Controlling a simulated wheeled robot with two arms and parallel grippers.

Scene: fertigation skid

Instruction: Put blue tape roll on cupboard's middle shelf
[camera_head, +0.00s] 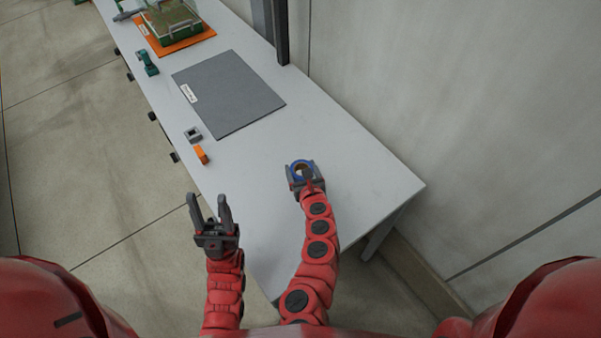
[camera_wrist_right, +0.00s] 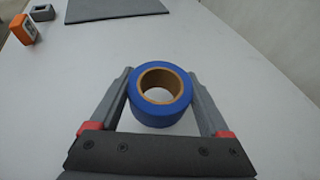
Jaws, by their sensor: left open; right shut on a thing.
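The blue tape roll (camera_head: 300,166) is at my right gripper (camera_head: 303,176) over the near right part of the white table. In the right wrist view the blue tape roll (camera_wrist_right: 160,117) with its brown core sits between the two fingers of my right gripper (camera_wrist_right: 160,92), which is shut on it. Whether the roll touches the table is hard to tell. My left gripper (camera_head: 209,212) is open and empty, to the left near the table's front edge. No cupboard shows in either view.
The white table (camera_head: 370,165) runs along the wall. On it lie an orange block (camera_head: 201,155), a small grey block (camera_head: 193,134), a grey mat (camera_head: 228,94), a green tool (camera_head: 148,62) and a green bin (camera_head: 175,22) on an orange mat. The table's right end is clear.

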